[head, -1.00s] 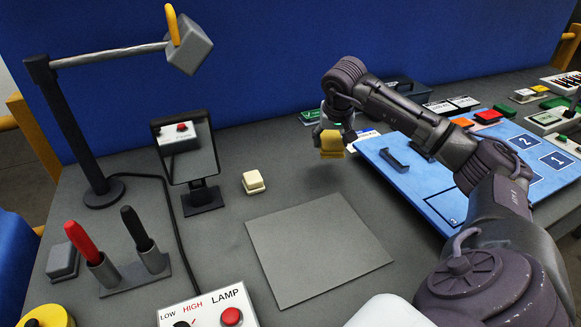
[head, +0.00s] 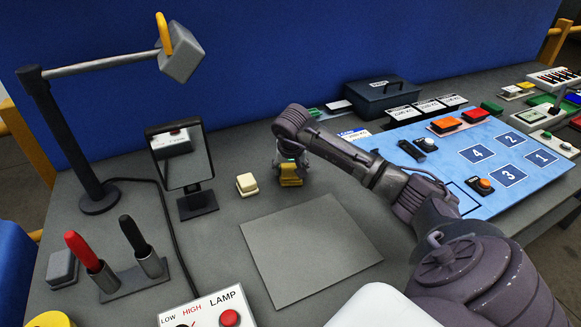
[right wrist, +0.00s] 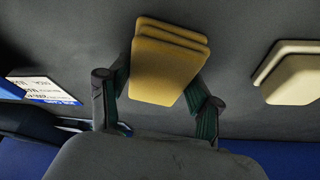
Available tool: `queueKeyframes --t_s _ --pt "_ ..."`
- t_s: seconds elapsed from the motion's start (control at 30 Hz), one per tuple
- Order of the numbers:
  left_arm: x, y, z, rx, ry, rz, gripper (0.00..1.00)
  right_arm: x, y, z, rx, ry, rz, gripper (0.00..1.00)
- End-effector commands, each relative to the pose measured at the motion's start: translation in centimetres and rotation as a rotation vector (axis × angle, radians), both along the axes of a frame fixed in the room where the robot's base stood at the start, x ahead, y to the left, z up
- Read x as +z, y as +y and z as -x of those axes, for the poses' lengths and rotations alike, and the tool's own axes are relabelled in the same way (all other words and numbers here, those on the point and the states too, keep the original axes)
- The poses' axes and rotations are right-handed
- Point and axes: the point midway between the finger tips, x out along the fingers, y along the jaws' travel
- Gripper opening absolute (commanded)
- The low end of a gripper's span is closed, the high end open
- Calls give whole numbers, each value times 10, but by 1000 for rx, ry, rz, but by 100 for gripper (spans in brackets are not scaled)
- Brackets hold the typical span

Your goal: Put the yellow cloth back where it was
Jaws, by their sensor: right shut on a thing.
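The yellow cloth (head: 290,178) is a small folded stack held in my right gripper (head: 291,168), low over the grey table just right of a cream block (head: 247,184). In the right wrist view the cloth (right wrist: 168,62) sits between the two fingers of the right gripper (right wrist: 160,92), which are shut on it. The cream block (right wrist: 290,75) shows at the right of that view, apart from the cloth. I cannot tell whether the cloth touches the table. My left gripper is not in view.
A flat grey mat (head: 308,250) lies in front of the cloth. A mirror on a stand (head: 181,160) and a lamp-like post (head: 65,140) stand to the left. A blue numbered board (head: 450,185) lies to the right, under my right arm. A dark box (head: 388,97) stands behind.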

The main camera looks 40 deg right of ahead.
Motion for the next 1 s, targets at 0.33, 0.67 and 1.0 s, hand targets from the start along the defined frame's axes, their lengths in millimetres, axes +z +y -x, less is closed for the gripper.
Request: queueKeyframes --t_s 0.33,0.67,1.0 --pt "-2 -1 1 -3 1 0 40 -3 0 0 0 0 0 87" --pt "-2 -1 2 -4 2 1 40 -2 0 0 0 -1 -1 89" --pt "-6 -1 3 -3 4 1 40 44 10 12 3 -7 3 89"
